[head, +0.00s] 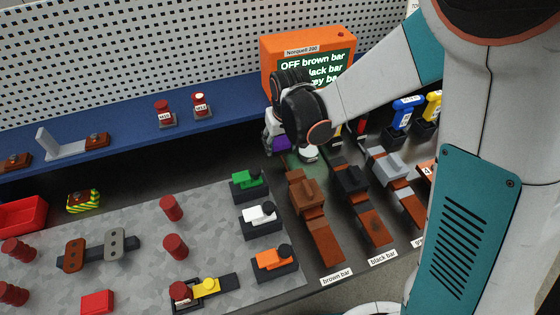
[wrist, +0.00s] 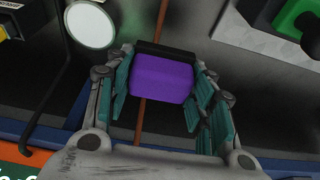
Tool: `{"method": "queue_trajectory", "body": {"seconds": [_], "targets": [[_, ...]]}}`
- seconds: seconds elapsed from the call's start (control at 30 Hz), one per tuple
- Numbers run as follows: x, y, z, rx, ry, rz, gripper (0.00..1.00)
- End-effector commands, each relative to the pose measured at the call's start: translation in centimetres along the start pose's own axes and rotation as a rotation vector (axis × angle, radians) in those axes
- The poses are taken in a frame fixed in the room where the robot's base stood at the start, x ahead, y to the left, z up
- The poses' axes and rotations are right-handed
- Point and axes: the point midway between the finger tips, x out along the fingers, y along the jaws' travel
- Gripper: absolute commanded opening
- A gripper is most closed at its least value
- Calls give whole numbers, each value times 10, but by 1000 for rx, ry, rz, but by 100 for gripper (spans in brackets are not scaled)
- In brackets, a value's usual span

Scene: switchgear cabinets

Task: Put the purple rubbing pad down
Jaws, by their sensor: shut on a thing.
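The purple rubbing pad is a purple block with a black strip along one edge. In the wrist view the pad (wrist: 162,80) sits between the teal-padded fingers of my gripper (wrist: 165,92), which is shut on it. In the head view a small purple part of the pad (head: 282,143) shows below my dark wrist. My gripper (head: 276,138) is there over the dark bench, at the back, in front of the orange display box. My wrist hides much of it. I cannot tell whether the pad touches the surface below.
A round white disc (wrist: 91,25) is close beside my gripper. The brown bar (head: 312,215) and black bar (head: 360,202) stand in front, and the green-handled block (head: 247,180) stands to the left. The orange display box (head: 300,50) is behind. Dark bench shows left of my gripper.

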Motion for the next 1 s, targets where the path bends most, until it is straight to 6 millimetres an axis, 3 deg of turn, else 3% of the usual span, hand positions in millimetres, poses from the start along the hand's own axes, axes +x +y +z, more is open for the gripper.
{"method": "queue_trajectory", "body": {"seconds": [0.03, 0.27, 0.57, 1.0], "targets": [[9, 0, 2, 0, 0, 0, 15], [19, 0, 5, 0, 0, 0, 15], [52, 0, 14, 0, 0, 0, 15], [56, 0, 16, 0, 0, 0, 15]]}}
